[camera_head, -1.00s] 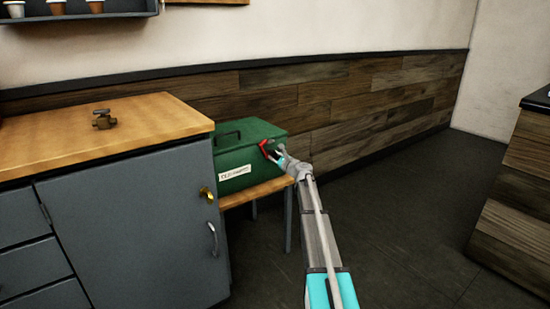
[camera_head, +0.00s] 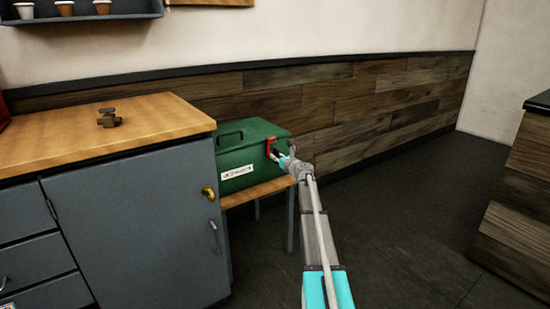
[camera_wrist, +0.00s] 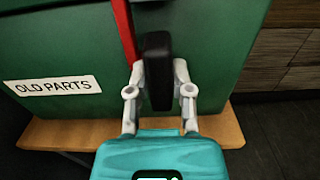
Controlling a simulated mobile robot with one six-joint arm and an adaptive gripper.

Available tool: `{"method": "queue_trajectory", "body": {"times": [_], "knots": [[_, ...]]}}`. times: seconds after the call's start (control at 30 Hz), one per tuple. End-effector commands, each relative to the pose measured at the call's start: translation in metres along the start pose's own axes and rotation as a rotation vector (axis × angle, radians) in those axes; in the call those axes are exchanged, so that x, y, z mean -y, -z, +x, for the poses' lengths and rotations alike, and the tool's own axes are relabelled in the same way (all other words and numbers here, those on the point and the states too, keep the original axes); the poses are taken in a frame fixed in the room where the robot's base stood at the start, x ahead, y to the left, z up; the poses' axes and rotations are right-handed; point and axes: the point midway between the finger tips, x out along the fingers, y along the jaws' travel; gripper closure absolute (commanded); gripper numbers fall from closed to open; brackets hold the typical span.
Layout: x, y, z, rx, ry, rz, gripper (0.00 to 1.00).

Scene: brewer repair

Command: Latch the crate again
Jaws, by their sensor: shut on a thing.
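The green crate (camera_head: 246,152) stands on a small wooden stand beside the cabinet, its lid looking down. A red latch (camera_head: 270,146) is at the crate's front right edge; in the wrist view its red strip (camera_wrist: 124,30) runs down the green face to a black grip (camera_wrist: 158,65). My gripper (camera_head: 283,158) is at the crate's front right. In the wrist view the fingers (camera_wrist: 159,84) sit on both sides of the black grip, shut on it. The crate face bears a white "OLD PARTS" label (camera_wrist: 53,86). Whether the latch is fully seated I cannot tell.
The wooden stand (camera_head: 262,191) shows a bare front edge below the crate. A grey cabinet (camera_head: 140,215) with a wooden top is close on the left, a small brown metal part (camera_head: 109,118) on it. The floor (camera_head: 405,225) to the right is clear.

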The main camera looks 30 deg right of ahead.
Motion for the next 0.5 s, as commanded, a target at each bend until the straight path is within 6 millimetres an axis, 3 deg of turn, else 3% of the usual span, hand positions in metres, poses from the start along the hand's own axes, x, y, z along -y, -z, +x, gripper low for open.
{"method": "queue_trajectory", "body": {"times": [0.3, 0.33, 0.5], "knots": [[0.0046, -0.0008, 0.0004, 0.003, 0.003, 0.008, 1.0], [0.0048, -0.0008, 0.0003, 0.003, 0.003, 0.008, 0.66], [0.0049, -0.0008, -0.0002, 0.003, 0.002, 0.007, 0.37]]}}
